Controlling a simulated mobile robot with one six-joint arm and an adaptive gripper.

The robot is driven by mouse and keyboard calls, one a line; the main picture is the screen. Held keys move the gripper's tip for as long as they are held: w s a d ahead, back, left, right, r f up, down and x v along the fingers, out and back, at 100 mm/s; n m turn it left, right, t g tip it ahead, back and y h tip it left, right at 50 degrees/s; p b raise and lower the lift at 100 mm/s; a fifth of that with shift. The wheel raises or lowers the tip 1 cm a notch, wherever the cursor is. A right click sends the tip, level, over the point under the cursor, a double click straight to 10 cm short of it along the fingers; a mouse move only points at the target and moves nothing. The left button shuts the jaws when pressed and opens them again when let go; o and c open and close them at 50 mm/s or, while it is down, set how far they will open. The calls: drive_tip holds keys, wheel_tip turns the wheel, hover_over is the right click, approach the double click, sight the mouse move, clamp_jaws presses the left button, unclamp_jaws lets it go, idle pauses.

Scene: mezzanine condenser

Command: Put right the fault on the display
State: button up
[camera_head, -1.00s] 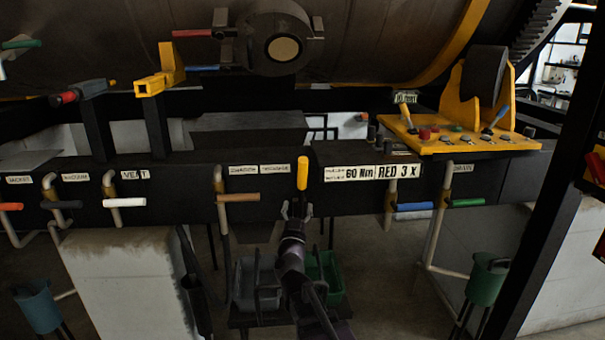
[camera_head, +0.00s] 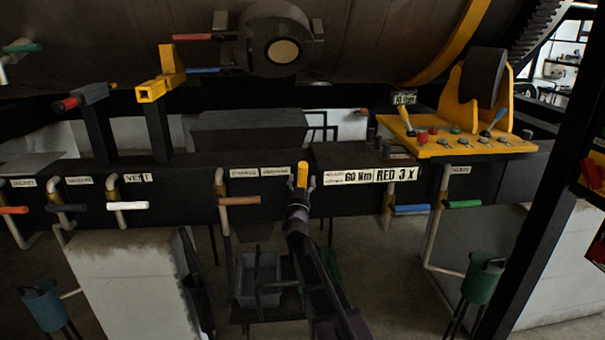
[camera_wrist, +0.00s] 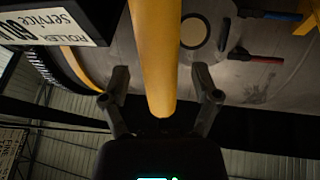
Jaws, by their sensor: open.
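A yellow handle (camera_head: 302,170) stands upright at the front of the dark beam, just left of the "60 Nm" "RED 3 X" labels (camera_head: 370,175). My gripper (camera_head: 304,181) is open, with a finger on each side of this handle. In the wrist view the yellow handle (camera_wrist: 153,45) runs between the open fingers of my gripper (camera_wrist: 159,80), with a gap on both sides. A yellow console (camera_head: 450,145) with buttons and small levers sits at the right. I cannot make out a lit display.
Coloured handles hang along the beam: orange, dark, white (camera_head: 127,205), brown (camera_head: 239,200), blue (camera_head: 410,209) and green (camera_head: 463,204). A large drum (camera_head: 370,40) lies above. A grey bin (camera_head: 258,285) stands below. A dark post (camera_head: 540,170) rises at right.

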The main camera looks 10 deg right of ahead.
drive_tip(key=shift+w+d+r, duration=0.2)
drive_tip(key=shift+w+r, duration=0.05)
drive_tip(key=shift+w, duration=0.4)
